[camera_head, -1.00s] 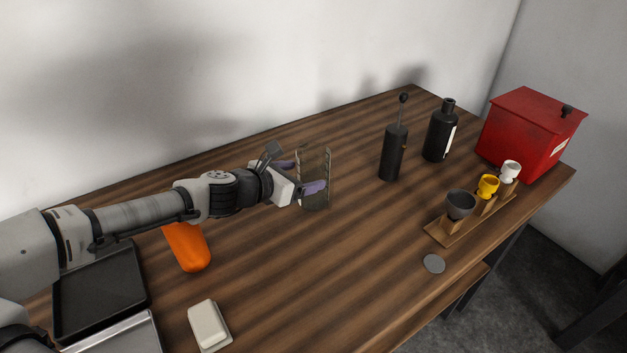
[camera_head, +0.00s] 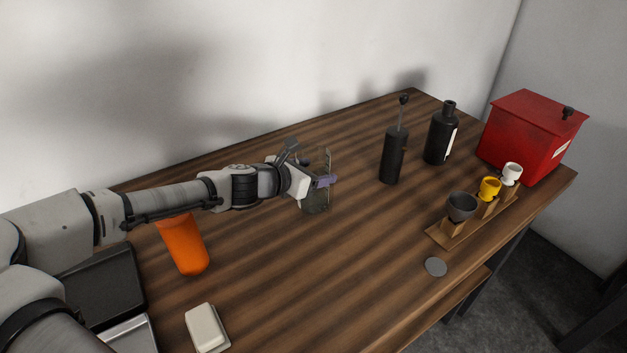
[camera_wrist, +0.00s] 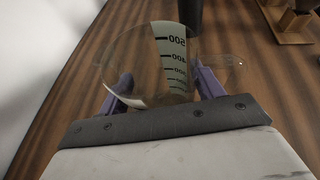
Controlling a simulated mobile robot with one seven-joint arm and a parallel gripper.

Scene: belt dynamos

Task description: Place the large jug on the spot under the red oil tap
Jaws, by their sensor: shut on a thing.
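The large jug (camera_head: 316,204) is clear glass with a dark measuring scale (camera_wrist: 176,62), upright near the middle of the wooden table. My gripper (camera_head: 316,171) is shut on it, with purple fingers on either side of the glass; the fingers also show in the wrist view. I cannot tell whether its base touches the table.
A black pump bottle (camera_head: 393,156) and a black bottle (camera_head: 437,138) stand right of the jug. Grey, yellow and white cups (camera_head: 489,187) sit on a wooden stand near a grey disc (camera_head: 436,267). An orange object (camera_head: 185,246) and white block (camera_head: 206,328) lie left.

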